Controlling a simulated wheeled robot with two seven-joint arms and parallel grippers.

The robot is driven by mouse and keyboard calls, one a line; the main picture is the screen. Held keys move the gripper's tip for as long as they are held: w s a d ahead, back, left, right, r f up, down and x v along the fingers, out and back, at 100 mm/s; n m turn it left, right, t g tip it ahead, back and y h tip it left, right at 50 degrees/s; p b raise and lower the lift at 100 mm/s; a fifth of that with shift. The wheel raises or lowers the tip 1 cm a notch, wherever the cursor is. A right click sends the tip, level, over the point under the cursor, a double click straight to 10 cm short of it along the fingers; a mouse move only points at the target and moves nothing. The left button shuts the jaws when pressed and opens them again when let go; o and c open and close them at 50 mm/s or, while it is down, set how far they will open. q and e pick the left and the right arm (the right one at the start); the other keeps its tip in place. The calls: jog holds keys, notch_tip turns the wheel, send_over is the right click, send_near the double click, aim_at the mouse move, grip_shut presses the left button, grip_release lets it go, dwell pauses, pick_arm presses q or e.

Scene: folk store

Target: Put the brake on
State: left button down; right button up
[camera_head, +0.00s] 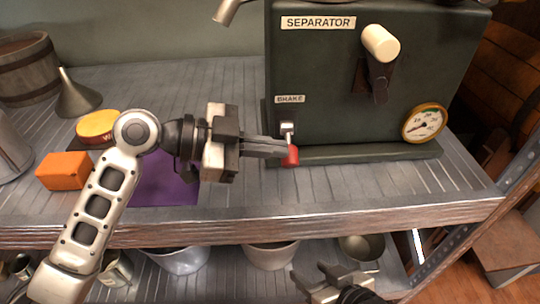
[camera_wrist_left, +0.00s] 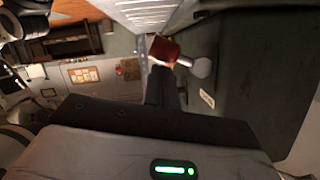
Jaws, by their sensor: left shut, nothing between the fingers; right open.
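The dark green separator (camera_head: 325,75) stands on the metal shelf, with a label "BRAKE" on its lower left front. The brake lever (camera_head: 287,133) under that label points down and ends in a red knob (camera_head: 291,156). My left gripper (camera_head: 284,150) is shut and empty, its fingertips right at the red knob from the left; I cannot tell whether they touch it. The left wrist view also shows the red knob (camera_wrist_left: 164,50) just beyond the fingertips. My right gripper (camera_head: 335,280) is open and empty, low in front of the shelf.
An orange block (camera_head: 64,171), a yellow round tin (camera_head: 98,124) and a purple cloth (camera_head: 165,182) lie on the shelf at left. A funnel (camera_head: 76,98) and a wooden bucket (camera_head: 30,68) stand behind. The separator has a crank (camera_head: 380,45) and a gauge (camera_head: 425,122). Pots (camera_head: 271,256) stand below.

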pick_arm(q)
jog(key=shift+f+b, duration=0.1)
jog(key=shift+b, duration=0.2)
pick_arm(e)
jog(key=shift+w+a+f, duration=0.1)
jog(key=shift+a+f, duration=0.05)
jog(key=shift+f, duration=0.45)
pick_arm(q)
jog(key=shift+m, duration=0.3)
jog(key=v, duration=1.6)
pick_arm(e)
jog(key=shift+f, duration=0.1)
pick_arm(q)
jog(key=shift+s+p, duration=0.1)
jog(key=shift+p, duration=0.2)
